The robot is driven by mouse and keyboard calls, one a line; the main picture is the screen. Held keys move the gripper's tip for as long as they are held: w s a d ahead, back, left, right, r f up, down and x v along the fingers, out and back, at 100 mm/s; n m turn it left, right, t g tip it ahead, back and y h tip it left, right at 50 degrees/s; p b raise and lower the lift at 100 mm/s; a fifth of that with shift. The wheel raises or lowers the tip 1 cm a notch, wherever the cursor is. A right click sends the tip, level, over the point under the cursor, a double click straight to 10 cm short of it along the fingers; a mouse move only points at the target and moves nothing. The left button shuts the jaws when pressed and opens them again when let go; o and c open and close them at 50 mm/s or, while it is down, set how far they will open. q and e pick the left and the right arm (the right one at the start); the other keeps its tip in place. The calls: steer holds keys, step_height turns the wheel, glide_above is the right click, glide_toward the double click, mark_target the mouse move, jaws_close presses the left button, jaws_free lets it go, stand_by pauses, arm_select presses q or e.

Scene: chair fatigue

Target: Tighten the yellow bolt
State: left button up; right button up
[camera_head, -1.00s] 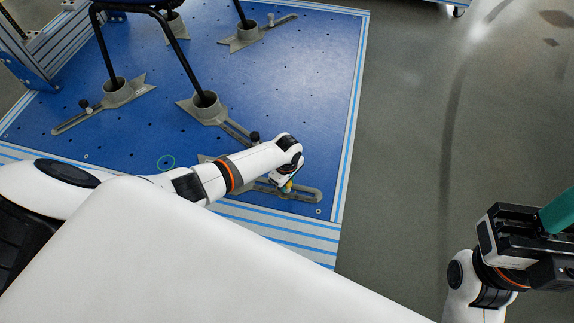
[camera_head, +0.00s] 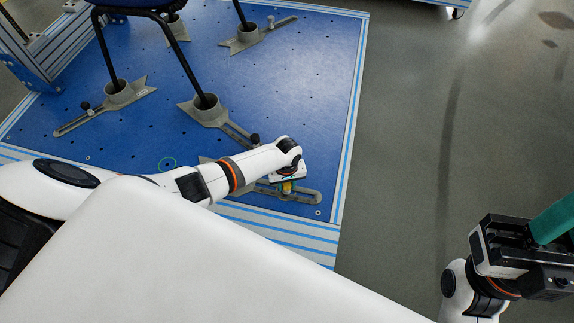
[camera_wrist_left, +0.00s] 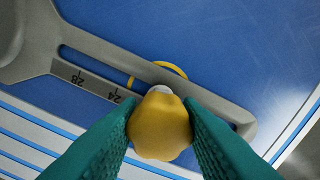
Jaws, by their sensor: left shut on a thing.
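The yellow bolt (camera_wrist_left: 160,126) has a rounded, lobed head and fills the middle of the left wrist view. It sits over the slot of a grey slotted bracket (camera_wrist_left: 95,62) marked with numbers. My left gripper (camera_wrist_left: 160,130) has its two green fingers closed on opposite sides of the bolt head. In the head view my left gripper (camera_head: 287,186) points down at the front bracket (camera_head: 308,195), with a bit of yellow showing between its fingers. My right gripper (camera_head: 550,222) is at the right edge, its green fingers cut off by the frame.
The bracket lies on a blue perforated platform (camera_head: 290,90) with striped edges. Chair legs (camera_head: 182,58) stand in grey cup holders (camera_head: 205,109) to the left. A yellow ring (camera_wrist_left: 172,68) is marked on the platform by the slot. Grey floor (camera_head: 405,120) is clear to the right.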

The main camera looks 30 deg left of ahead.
arm_select(q)
steer(key=shift+d, duration=0.1)
steer(key=shift+m, duration=0.7)
steer(key=m, duration=0.2)
steer(key=shift+m, duration=0.4)
steer(key=o, duration=1)
